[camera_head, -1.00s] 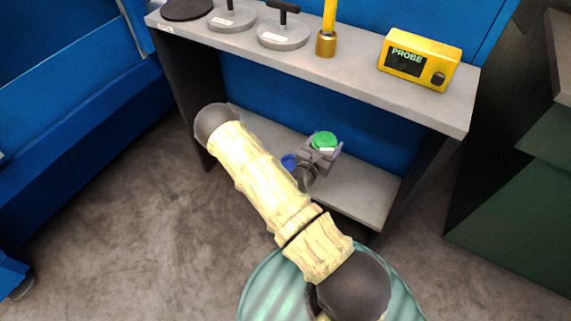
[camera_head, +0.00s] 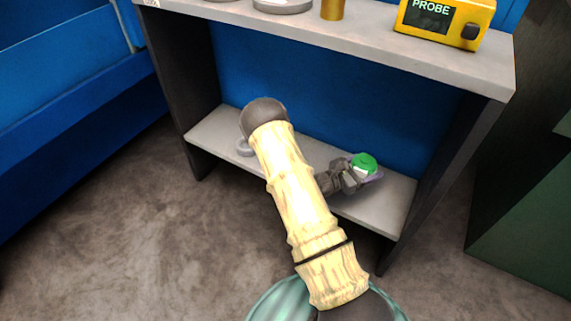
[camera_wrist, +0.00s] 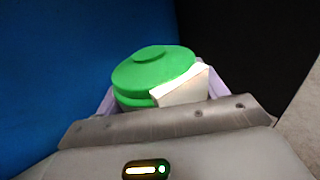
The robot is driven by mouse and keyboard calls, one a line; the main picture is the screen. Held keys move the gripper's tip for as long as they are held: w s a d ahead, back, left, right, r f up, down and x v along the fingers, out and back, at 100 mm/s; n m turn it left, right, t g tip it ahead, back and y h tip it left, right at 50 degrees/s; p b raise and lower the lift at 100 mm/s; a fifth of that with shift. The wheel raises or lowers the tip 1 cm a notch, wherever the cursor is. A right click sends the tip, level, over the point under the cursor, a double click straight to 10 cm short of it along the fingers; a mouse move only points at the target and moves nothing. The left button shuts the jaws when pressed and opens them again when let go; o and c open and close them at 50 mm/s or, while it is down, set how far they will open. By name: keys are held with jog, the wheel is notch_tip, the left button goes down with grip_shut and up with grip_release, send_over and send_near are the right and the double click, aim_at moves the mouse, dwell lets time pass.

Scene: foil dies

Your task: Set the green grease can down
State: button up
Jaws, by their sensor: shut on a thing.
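The green grease can (camera_head: 364,163) is in my gripper (camera_head: 358,174) over the right part of the lower shelf (camera_head: 397,205). In the wrist view the green can (camera_wrist: 152,75) shows its round lid with a raised knob and a white label at its front right. My gripper (camera_wrist: 160,98) is shut on it, with pale purple finger pads at both sides of the can. The can looks upright. Its bottom is hidden, so I cannot tell whether it touches the shelf.
The upper shelf (camera_head: 440,62) overhangs and carries a yellow probe box (camera_head: 447,22) and a brass-coloured cylinder (camera_head: 332,9). A dark side panel (camera_head: 440,165) closes the right end.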

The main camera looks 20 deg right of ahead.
jog(key=shift+r, duration=0.1)
dwell(0.3)
jog(key=b, duration=0.2)
send_over(356, 195)
jog(key=shift+d+f, duration=0.1)
jog(key=shift+f, duration=2.4)
notch_tip(356, 195, down, 5)
jog(key=b, duration=0.3)
jog(key=shift+f, duration=0.1)
jog(key=o, duration=1.3)
